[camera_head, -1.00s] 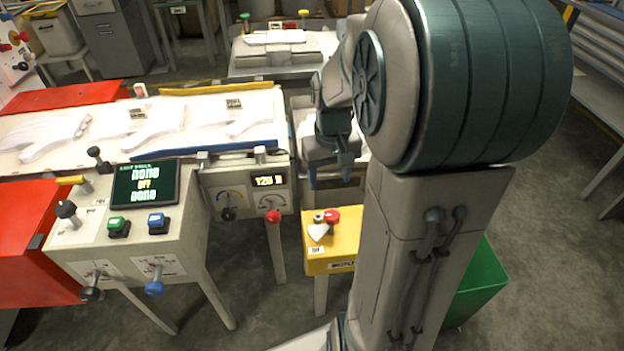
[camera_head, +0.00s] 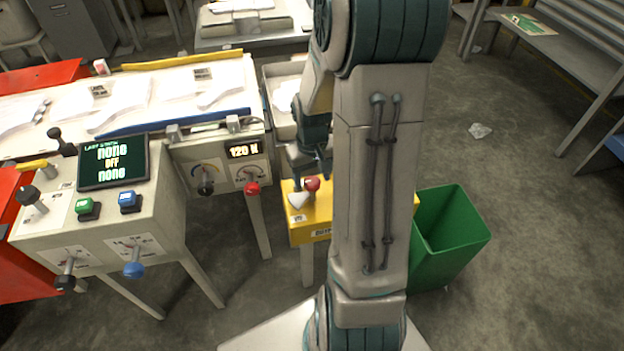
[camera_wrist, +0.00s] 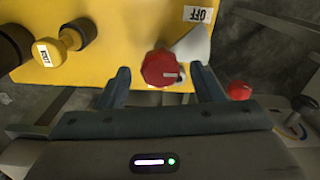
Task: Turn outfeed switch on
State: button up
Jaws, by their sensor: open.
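The yellow switch box (camera_head: 316,236) stands just left of my arm in the head view. On its top are a red knob (camera_head: 312,184) and a pale pointed piece (camera_head: 299,200). In the wrist view the red knob (camera_wrist: 162,68) appears between the fingertips, with the pale pointed piece (camera_wrist: 192,46) beside it and an OFF label (camera_wrist: 198,14) beyond. My gripper (camera_wrist: 160,82) is open and empty; its fingers lie either side of the knob in that picture. I cannot tell whether they reach down around it. My arm hides the box's right part.
A control desk (camera_head: 165,215) with a screen, buttons and levers stands left. A second red knob (camera_head: 252,188) sits on the neighbouring panel, near the box. A green bin (camera_head: 450,235) stands right of my arm. A yellow knob (camera_wrist: 72,36) rises from the yellow top.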

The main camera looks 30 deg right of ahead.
jog(key=shift+f, duration=0.4)
jog(key=c, duration=1)
